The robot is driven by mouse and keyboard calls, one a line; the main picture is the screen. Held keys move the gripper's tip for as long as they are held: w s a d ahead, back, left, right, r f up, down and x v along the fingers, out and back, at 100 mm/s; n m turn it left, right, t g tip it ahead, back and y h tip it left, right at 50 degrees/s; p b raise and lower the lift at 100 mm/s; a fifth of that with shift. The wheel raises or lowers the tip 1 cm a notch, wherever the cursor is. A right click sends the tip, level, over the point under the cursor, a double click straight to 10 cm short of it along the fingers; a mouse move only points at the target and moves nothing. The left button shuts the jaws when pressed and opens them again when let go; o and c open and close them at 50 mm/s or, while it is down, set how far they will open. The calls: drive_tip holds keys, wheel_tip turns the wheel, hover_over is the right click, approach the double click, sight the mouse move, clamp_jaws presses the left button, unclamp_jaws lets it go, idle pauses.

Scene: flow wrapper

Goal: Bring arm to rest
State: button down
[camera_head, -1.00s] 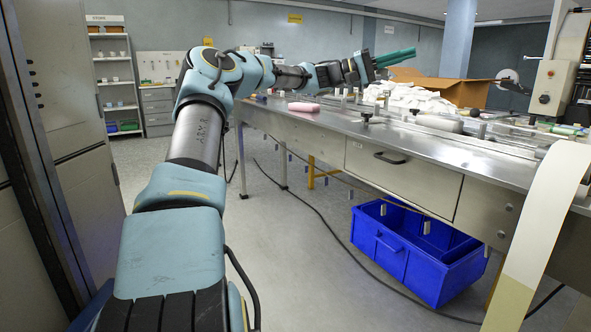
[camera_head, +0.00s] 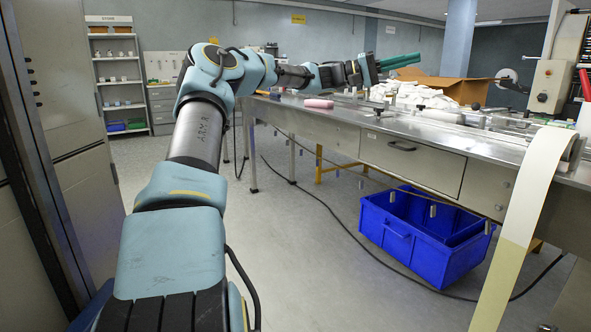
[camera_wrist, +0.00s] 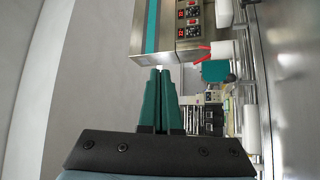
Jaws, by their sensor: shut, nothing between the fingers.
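My gripper (camera_head: 401,60) is at the end of my arm, stretched out to the right over the far part of the steel table (camera_head: 330,117). In the wrist view its two green fingers (camera_wrist: 160,100) are together, with nothing held between them. My arm rises from the bottom of the head view, bends at the elbow and runs roughly level toward the far right. A pink object (camera_head: 319,103) lies on the table below the forearm, apart from it. In the wrist view a machine panel with red displays (camera_wrist: 187,20) shows beyond the fingertips.
A blue crate (camera_head: 400,250) stands on the floor under the table. White packs (camera_head: 420,95) lie in a heap near a cardboard box (camera_head: 455,87). A film web (camera_head: 520,215) hangs at the right. A tall cabinet (camera_head: 60,120) is close on the left.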

drive_tip(key=s+d+f+n+t+y+b, duration=0.1)
drive_tip(key=s+d+f+y, duration=0.15)
drive_tip(key=f, duration=0.45)
drive_tip(key=s+d+f+y+b, duration=0.1)
drive_tip(key=s+f+y, duration=0.25)
drive_tip(key=f, duration=0.35)
drive_tip(key=s+a+f+n+t+y+b, duration=0.1)
drive_tip(key=s+a+f+y+b, duration=0.2)
drive_tip(key=f, duration=0.7)
drive_tip(key=s+a+f+n+t+y, duration=0.1)
drive_tip(key=s+a+f+t+y, duration=0.25)
drive_tip(key=f, duration=0.55)
drive_tip(key=s+a+f+n+t+y+b, duration=0.15)
drive_tip(key=s+a+f, duration=0.25)
drive_tip(key=a, duration=0.7)
drive_tip(key=s+a+f+y+b, duration=0.25)
drive_tip(key=s+a+f, duration=0.2)
drive_tip(key=a, duration=0.55)
drive_tip(key=s+a+f+n+t+y+b, duration=0.1)
drive_tip(key=s+a+f+y, duration=0.3)
drive_tip(key=a, duration=0.7)
wheel_tip(320, 180, up, 33)
drive_tip(key=s+p, duration=0.1)
drive_tip(key=p, duration=3.2)
drive_tip(key=shift+r+h, duration=0.15)
drive_tip(key=shift+h, duration=0.2)
